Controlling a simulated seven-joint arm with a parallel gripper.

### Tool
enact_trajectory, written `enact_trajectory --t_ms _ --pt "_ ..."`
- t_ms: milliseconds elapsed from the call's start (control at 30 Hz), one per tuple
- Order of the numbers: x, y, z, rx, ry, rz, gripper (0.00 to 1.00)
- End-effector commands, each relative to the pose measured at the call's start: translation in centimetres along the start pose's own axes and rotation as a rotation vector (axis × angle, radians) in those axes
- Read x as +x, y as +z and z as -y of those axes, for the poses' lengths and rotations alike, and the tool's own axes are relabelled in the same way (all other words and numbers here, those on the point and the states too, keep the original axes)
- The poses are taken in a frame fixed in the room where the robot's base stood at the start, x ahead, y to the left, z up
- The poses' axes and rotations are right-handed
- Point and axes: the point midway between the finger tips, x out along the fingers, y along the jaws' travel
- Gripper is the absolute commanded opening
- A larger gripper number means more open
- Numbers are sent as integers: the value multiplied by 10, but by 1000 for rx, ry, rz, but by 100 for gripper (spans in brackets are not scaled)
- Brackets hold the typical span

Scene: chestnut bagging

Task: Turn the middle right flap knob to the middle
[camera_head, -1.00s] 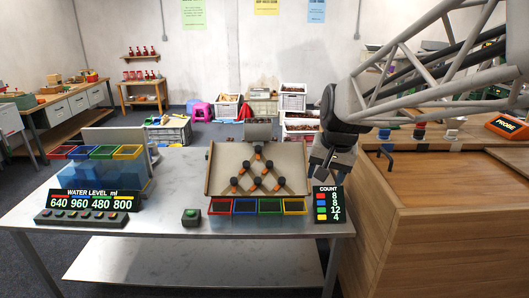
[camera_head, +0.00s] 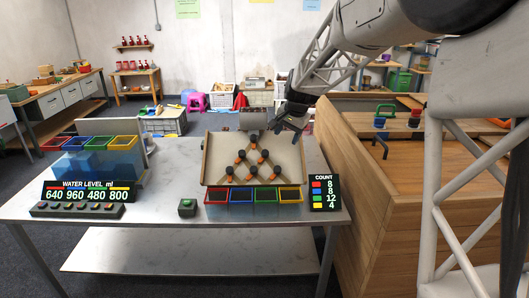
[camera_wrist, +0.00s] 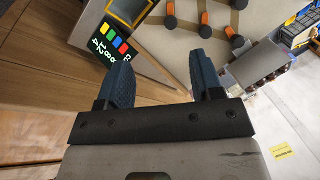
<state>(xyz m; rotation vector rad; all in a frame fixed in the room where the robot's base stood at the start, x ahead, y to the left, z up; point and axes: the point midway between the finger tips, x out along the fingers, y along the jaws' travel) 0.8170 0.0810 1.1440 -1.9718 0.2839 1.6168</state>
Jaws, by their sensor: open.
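The tilted beige board (camera_head: 215,160) stands on the metal table with black-and-orange flap knobs in a triangle. The middle right flap knob (camera_head: 262,157) is the right one of the second row; its exact turn is too small to tell. My gripper (camera_head: 287,126) is open and empty above the board's upper right edge, up and right of that knob and apart from it. In the wrist view my gripper's two dark blue fingers (camera_wrist: 162,60) are spread, with the board (camera_wrist: 160,45) and several knobs beyond them. Which knob there is the middle right one is unclear.
A black count display (camera_head: 324,192) stands right of the board. Coloured bins (camera_head: 254,196) sit below it. A grey hopper (camera_wrist: 258,66) is at the board's top end. A wooden bench (camera_head: 350,200) borders the table on the right. The board's left side is clear.

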Motion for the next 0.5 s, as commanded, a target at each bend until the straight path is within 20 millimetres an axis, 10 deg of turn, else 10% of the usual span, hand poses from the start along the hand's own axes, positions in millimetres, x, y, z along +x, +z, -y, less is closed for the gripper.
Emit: enact_trajectory --t_ms 500 --pt "104 -78 69 156 -38 24 60"
